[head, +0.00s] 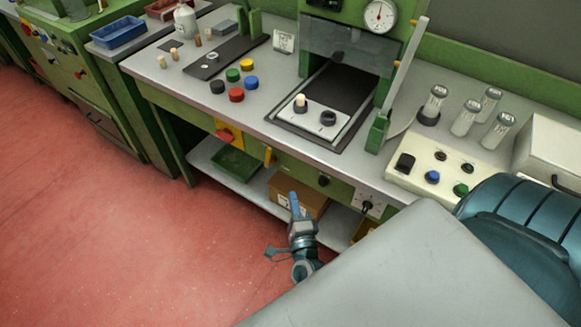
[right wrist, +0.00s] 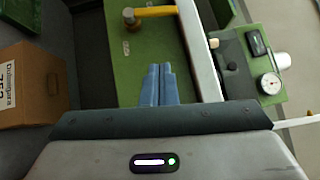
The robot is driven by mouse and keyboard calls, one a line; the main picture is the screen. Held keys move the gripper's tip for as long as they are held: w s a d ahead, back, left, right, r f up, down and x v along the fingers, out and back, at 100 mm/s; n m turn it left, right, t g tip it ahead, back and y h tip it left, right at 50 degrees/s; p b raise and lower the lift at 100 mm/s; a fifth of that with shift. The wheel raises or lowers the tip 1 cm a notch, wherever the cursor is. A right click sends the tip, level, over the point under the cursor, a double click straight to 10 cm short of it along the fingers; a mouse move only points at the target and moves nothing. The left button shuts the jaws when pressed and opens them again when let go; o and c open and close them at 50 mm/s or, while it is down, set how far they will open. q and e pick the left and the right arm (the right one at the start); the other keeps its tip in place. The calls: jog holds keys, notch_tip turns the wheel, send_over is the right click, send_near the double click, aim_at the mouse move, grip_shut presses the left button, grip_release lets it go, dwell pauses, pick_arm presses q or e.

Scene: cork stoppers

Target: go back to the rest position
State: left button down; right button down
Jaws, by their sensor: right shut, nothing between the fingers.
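My right gripper (head: 294,199) hangs in front of the bench, beside its lower shelf and apart from the bench top. In the right wrist view its two blue fingers (right wrist: 158,84) lie together with nothing between them. Several more corks (head: 162,61) stand at the left of the bench top. My left gripper is not in view.
The grey bench top (head: 272,125) carries several coloured caps (head: 236,95), glass vials (head: 466,117) and a button panel (head: 440,170). A cardboard box (head: 278,192) and green tray (head: 235,164) sit on the lower shelf. The red floor (head: 110,235) at left is clear.

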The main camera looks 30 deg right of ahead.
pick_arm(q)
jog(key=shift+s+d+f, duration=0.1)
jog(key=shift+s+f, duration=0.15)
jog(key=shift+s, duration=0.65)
pick_arm(e)
jog(key=shift+s+a, duration=0.2)
jog(key=shift+s, duration=0.15)
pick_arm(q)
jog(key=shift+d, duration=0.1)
